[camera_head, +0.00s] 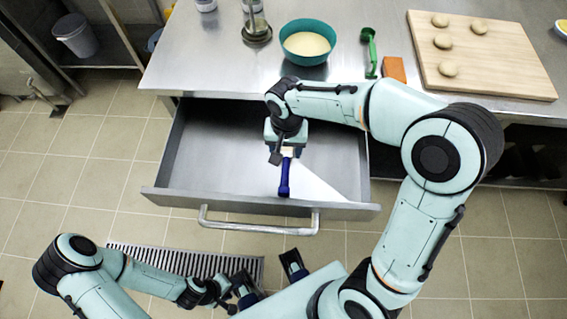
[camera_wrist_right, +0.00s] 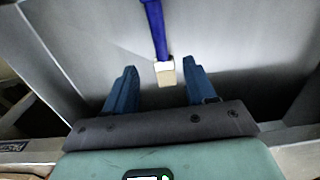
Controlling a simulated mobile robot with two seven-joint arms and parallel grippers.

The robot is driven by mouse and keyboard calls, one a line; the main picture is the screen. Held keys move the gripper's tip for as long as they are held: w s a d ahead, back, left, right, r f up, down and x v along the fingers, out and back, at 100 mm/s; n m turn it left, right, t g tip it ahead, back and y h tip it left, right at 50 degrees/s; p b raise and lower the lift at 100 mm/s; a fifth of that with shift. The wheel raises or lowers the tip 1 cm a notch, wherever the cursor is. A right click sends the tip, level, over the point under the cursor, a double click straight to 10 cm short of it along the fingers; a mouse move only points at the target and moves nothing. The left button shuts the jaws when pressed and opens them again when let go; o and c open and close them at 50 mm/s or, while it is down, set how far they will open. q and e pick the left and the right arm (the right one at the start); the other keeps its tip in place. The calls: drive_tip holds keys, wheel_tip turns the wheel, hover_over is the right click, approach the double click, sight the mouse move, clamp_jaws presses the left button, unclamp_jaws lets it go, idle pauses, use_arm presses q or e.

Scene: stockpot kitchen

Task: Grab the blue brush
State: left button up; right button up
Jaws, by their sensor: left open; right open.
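The blue brush (camera_head: 285,178) lies in the open metal drawer (camera_head: 205,150), its handle toward the drawer's front. My right gripper (camera_head: 284,150) reaches down into the drawer over the brush's bristle end. In the right wrist view, the pale bristle end of the brush (camera_wrist_right: 165,72) shows between the two open blue fingers of my right gripper (camera_wrist_right: 160,75), with a gap on both sides. I cannot tell the height gap between fingers and brush. My left gripper (camera_head: 268,274) is open and empty, low in front of the drawer over the floor.
The drawer handle (camera_head: 258,228) and front panel face me. On the counter above are a teal bowl (camera_head: 306,45), a green tool (camera_head: 370,55), an orange block (camera_head: 394,69) and a wooden board (camera_head: 490,65) with several dough balls. The drawer's left side is free.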

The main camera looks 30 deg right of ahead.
sight(286, 165)
wheel_tip(286, 165, down, 10)
drive_tip(key=shift+w+d+r+b, duration=0.1)
drive_tip(key=shift+b, duration=0.45)
clamp_jaws()
